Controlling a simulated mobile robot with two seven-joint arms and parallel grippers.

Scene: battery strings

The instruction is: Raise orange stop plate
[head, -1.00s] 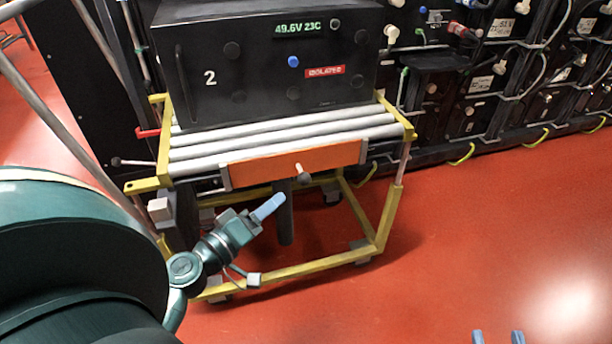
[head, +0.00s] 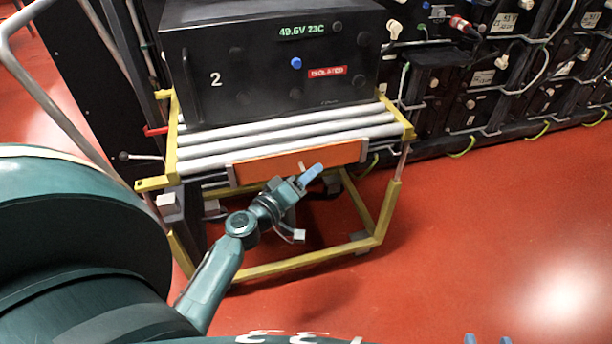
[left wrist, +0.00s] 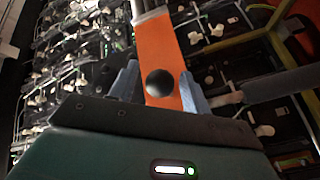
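The orange stop plate (head: 262,167) sits across the front end of the cart's rollers, below the battery. In the left wrist view the plate (left wrist: 155,45) has a round dark knob (left wrist: 160,83). My left gripper (head: 313,171) is in front of the plate and hides most of the knob in the head view. In the left wrist view my left gripper's blue fingers (left wrist: 160,88) are apart, one on each side of the knob. I cannot tell whether they touch it. My right gripper (head: 488,340) shows only two separated blue fingertips at the bottom edge, with nothing visible between them.
A black battery box marked 2 (head: 270,75) stands on the grey rollers (head: 290,132) of a yellow-framed cart (head: 385,215). Battery racks (head: 490,90) with cables stand behind at the right. The red floor (head: 480,230) at the right is clear.

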